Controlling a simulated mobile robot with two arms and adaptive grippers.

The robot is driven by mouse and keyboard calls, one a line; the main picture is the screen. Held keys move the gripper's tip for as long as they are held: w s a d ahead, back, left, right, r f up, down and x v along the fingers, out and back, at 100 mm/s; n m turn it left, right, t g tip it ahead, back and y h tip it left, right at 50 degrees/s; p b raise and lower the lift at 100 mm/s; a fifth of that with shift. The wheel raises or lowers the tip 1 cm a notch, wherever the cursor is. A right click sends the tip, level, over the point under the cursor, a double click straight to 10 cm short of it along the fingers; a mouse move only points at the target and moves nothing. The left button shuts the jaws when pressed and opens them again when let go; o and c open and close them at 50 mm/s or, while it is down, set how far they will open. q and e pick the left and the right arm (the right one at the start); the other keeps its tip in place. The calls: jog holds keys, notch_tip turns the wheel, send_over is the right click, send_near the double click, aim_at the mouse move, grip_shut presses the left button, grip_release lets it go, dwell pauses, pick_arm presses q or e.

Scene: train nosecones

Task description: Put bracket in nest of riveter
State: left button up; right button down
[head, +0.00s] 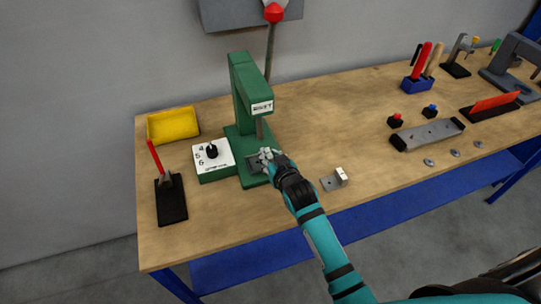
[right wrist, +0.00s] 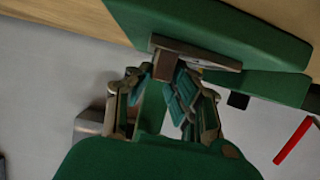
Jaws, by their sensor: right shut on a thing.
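The green riveter (head: 243,90) stands at the left of the bench, with a lever ending in a red knob. My right gripper (head: 268,157) is at its nest, below the ram. It is shut on a grey bracket, partly hidden by the fingers. In the right wrist view the teal finger pads (right wrist: 172,88) close around the upright part of the bracket (right wrist: 166,62). A flat grey plate (right wrist: 215,62) lies against the riveter's green base; I cannot tell whether the bracket is fully seated. My left gripper is not in view.
A second grey bracket (head: 335,180) lies on the bench right of my gripper. A white dial box (head: 212,160), yellow bin (head: 173,125) and black stand with red handle (head: 171,198) are at the left. A grey fixture (head: 430,134) and tools are at the right.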

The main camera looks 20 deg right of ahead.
jog(key=c, duration=1.2)
grip_release()
jog(key=shift+f, duration=0.1)
jog(key=shift+s+r, duration=0.1)
jog(key=shift+r, duration=0.1)
jog(key=b+v, duration=0.1)
jog(key=v, duration=1.1)
